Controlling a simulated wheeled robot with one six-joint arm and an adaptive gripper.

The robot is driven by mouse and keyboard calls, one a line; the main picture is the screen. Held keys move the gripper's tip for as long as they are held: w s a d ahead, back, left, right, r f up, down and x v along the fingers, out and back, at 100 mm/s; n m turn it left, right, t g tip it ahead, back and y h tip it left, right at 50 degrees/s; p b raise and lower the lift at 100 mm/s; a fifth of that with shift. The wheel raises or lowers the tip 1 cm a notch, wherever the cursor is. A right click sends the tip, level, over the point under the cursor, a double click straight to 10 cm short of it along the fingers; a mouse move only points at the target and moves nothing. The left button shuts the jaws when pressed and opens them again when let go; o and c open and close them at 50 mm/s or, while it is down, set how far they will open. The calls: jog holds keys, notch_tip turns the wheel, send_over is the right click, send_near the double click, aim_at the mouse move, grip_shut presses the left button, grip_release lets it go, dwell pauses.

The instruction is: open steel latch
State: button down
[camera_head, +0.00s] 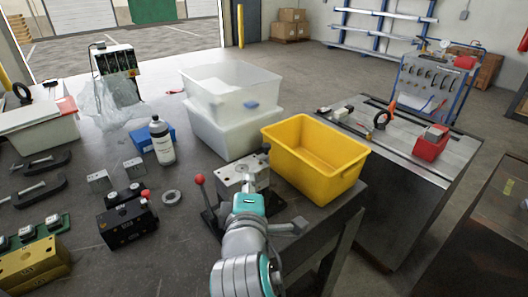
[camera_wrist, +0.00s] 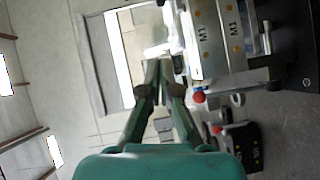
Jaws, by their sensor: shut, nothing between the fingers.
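The steel mould base (camera_head: 238,177) sits on the dark bench, beyond my wrist in the head view. A lever with a red ball knob (camera_head: 200,180) stands at its left. In the wrist view the steel block (camera_wrist: 216,40), marked M1, fills the upper right, and the red knob (camera_wrist: 198,96) shows below it. My gripper (camera_wrist: 158,66) is shut and empty, its fingertips left of the block. A pale blurred part lies just beyond the tips; I cannot tell whether it is the latch or whether they touch. My arm hides the fingertips in the head view.
A yellow bin (camera_head: 318,168) stands close right of the steel base. Clear plastic bins (camera_head: 225,128) stand behind it. A black block with a red-knob lever (camera_head: 128,226) and a metal ring (camera_head: 172,198) lie left. The bench edge is just right of my arm.

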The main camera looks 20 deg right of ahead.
aim_at(261, 166)
jog(key=x, duration=0.9)
jog(key=shift+w+d+f, duration=0.1)
jog(key=shift+w, duration=0.2)
jog(key=shift+w+d+f, duration=0.1)
jog(key=shift+w+d, duration=0.2)
jog(key=shift+d, duration=0.2)
jog(key=shift+w+d+f, duration=0.1)
jog(key=shift+w+d, duration=0.25)
jog(key=shift+d, duration=0.15)
jog(key=shift+w+d+f, duration=0.15)
jog(key=shift+w+d, duration=0.3)
jog(key=shift+d, duration=0.3)
jog(key=w+d+m+g+y, duration=0.2)
jog(key=d+m, duration=0.1)
jog(key=d, duration=0.5)
jog(key=shift+w+f+m+g, duration=0.2)
jog(key=shift+w+m+g, duration=0.05)
jog(key=shift+m+g, duration=0.05)
jog(key=shift+d, duration=0.1)
